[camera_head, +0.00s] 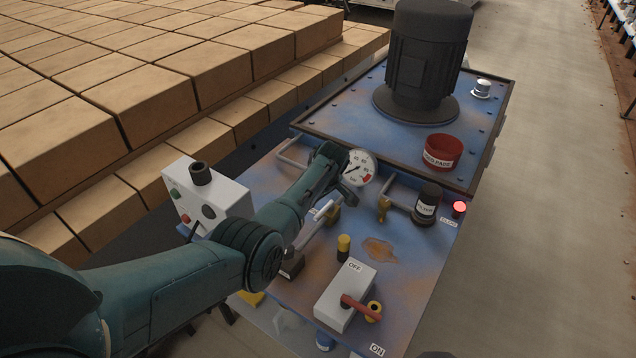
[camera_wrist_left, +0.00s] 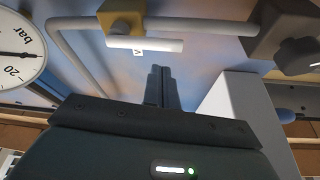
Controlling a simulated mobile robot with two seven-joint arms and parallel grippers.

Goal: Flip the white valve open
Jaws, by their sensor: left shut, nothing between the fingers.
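The white valve has a yellow body (camera_wrist_left: 122,18) and a white lever (camera_wrist_left: 145,44), both near the top of the left wrist view. In the head view, the white lever (camera_head: 322,209) shows just right of my left arm, above the blue panel. My left gripper (camera_wrist_left: 160,72) is shut and empty. Its fingertips point toward the lever and appear just short of it; I cannot tell whether they touch. In the head view, its fingertips are hard to make out near the gauge. My right gripper is not in view.
A pressure gauge (camera_head: 360,168) stands close by my left wrist. A white control box (camera_head: 204,200) is left of the arm. A white box with a red lever (camera_head: 360,306) and a yellow-topped knob (camera_head: 343,243) are nearer. Stacked bricks (camera_head: 150,95) fill the back left.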

